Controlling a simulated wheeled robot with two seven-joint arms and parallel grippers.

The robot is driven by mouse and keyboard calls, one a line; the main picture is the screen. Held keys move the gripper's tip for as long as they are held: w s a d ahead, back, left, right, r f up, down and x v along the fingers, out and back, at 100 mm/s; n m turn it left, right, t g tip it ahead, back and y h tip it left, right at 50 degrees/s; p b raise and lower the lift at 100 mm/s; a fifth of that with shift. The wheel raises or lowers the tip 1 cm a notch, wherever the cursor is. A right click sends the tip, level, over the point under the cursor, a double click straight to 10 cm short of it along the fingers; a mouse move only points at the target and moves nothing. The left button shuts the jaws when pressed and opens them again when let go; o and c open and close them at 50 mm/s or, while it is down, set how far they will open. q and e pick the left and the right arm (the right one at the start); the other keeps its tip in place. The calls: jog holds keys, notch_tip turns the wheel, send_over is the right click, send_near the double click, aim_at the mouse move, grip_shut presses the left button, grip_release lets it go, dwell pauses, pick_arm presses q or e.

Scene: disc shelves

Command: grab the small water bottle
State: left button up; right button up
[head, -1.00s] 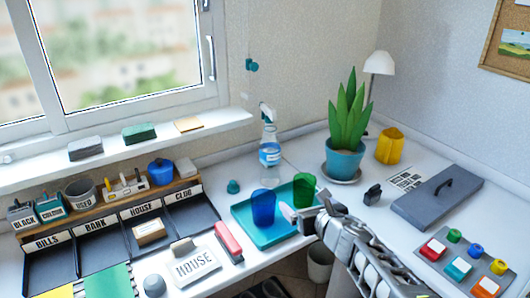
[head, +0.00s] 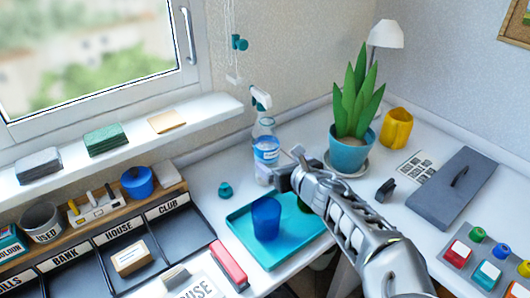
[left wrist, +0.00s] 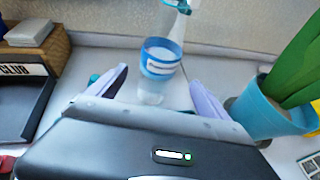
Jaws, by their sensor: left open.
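A small clear bottle (head: 265,150) with a blue and white label and a trigger-like top stands upright at the back of the desk, below the windowsill. It also shows in the left wrist view (left wrist: 160,62), between my fingers in the picture and a little beyond them. My left gripper (head: 284,168) is open and empty, just right of the bottle's lower part in the head view. Its pale fingers (left wrist: 158,80) lie to either side of the bottle in the wrist view; I cannot tell whether they touch it. My right gripper is not in view.
A teal tray (head: 282,246) with a blue cup (head: 266,217) and a mostly hidden green cup lies under my left arm. A potted plant (head: 350,150) stands right of the bottle. A small teal knob (head: 225,190) sits to its left.

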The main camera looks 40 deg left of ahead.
aim_at(272, 157)
pick_arm(q)
jog(key=shift+x, duration=1.4)
jog(key=b+x, duration=0.1)
jog(key=x, duration=0.4)
jog(key=shift+s+a+f, duration=0.1)
jog(key=shift+c, duration=0.2)
grip_shut()
dwell(0.4)
